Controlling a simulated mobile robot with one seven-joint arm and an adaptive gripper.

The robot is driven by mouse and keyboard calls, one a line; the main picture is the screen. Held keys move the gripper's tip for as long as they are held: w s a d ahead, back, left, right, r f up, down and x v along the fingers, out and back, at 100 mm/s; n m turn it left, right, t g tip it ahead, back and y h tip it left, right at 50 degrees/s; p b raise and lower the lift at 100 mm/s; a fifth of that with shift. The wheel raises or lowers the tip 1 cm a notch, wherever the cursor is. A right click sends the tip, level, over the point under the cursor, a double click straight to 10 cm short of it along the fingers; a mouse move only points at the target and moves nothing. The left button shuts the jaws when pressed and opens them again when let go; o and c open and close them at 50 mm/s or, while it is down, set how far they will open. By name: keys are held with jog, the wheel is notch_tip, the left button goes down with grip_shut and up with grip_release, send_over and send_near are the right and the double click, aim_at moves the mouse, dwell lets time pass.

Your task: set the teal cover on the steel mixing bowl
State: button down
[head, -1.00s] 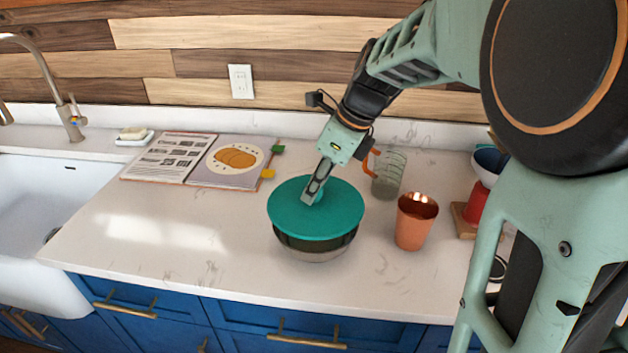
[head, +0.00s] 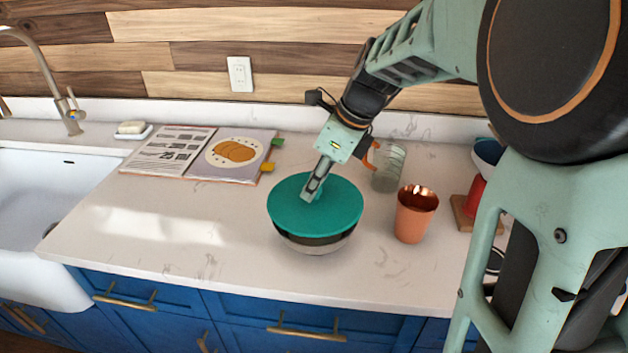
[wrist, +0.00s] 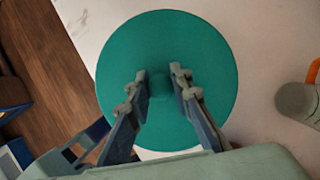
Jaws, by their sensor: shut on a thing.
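The teal cover (head: 338,216) is a flat round disc, held roughly level over the steel mixing bowl (head: 316,247) on the counter. My gripper (head: 311,194) reaches down from the upper right and is shut on the cover's central knob. In the wrist view the cover (wrist: 205,110) fills the middle, with the knob between my fingertips (wrist: 159,78). The cover hides most of the bowl. A dark band and a pale lower wall show beneath its front edge. I cannot tell whether the cover touches the rim.
A copper cup (head: 414,216) stands right of the bowl. A glass mug (head: 389,168) with an orange handle is behind it. An open cookbook (head: 195,155) lies at back left, beside the sink (head: 40,200). The counter left of the bowl is clear.

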jog(key=shift+f, duration=0.25)
jog(key=shift+f, duration=0.35)
jog(key=shift+f, duration=0.2)
dwell(0.5)
jog(key=shift+f+b, duration=0.35)
jog(key=shift+f, duration=0.05)
jog(key=shift+f, duration=0.4)
dwell(1.8)
jog(key=c, duration=1.7)
grip_release()
jog(key=shift+o, duration=0.6)
jog(key=o, duration=0.4)
